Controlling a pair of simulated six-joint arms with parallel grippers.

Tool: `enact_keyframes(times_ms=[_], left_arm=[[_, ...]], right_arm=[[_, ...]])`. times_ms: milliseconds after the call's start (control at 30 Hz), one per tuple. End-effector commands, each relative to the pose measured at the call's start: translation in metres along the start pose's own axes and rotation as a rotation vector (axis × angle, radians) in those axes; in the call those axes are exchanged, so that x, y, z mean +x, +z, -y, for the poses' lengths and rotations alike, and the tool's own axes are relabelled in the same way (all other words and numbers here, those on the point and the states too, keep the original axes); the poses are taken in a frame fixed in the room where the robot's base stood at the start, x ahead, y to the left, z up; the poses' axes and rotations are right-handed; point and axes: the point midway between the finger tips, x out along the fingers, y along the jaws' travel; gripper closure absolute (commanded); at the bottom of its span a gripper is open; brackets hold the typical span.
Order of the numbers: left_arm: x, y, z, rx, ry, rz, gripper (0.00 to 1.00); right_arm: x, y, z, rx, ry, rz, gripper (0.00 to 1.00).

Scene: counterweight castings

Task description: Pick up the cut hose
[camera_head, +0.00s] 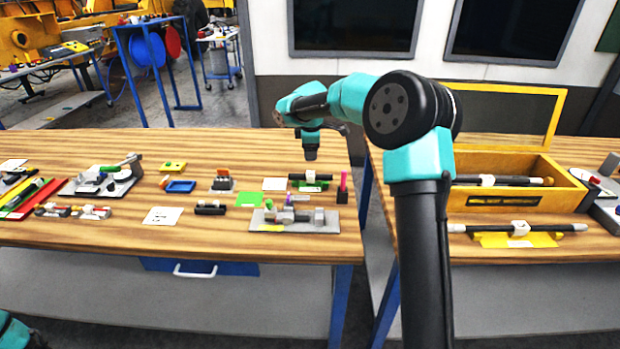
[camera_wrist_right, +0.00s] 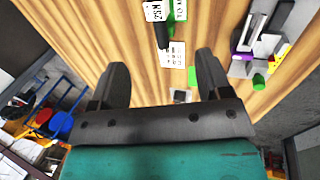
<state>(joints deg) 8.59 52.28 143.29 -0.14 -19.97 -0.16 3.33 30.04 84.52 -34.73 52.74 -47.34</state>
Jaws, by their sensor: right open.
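A short dark tube-like piece (camera_head: 310,177), possibly the cut hose, lies near the right end of the left bench beside a green label. What looks like the same dark piece (camera_wrist_right: 162,36) shows at the top of the right wrist view, between a white tag and a green tag; I cannot confirm it is the hose. My right gripper (camera_head: 311,155) hangs above the bench just behind this piece, apart from it. In the wrist view its fingers (camera_wrist_right: 162,78) are spread and empty. My left gripper is out of view.
A yellow-fronted wooden box (camera_head: 560,198) stands on the right bench. A gap separates the benches.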

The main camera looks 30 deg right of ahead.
Motion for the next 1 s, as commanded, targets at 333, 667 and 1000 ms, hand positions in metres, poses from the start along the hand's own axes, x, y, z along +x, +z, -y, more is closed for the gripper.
enact_keyframes(times_ms=[333, 667, 1000], left_arm=[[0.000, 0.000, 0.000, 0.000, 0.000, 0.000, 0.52], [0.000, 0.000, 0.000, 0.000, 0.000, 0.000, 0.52], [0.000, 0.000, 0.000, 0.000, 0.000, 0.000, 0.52]], right_arm=[[0.062, 0.001, 0.001, 0.001, -0.004, 0.002, 0.29], [0.097, 0.000, -0.001, 0.002, 0.000, 0.000, 0.29], [0.099, 0.000, -0.001, 0.001, -0.001, 0.000, 0.29]])
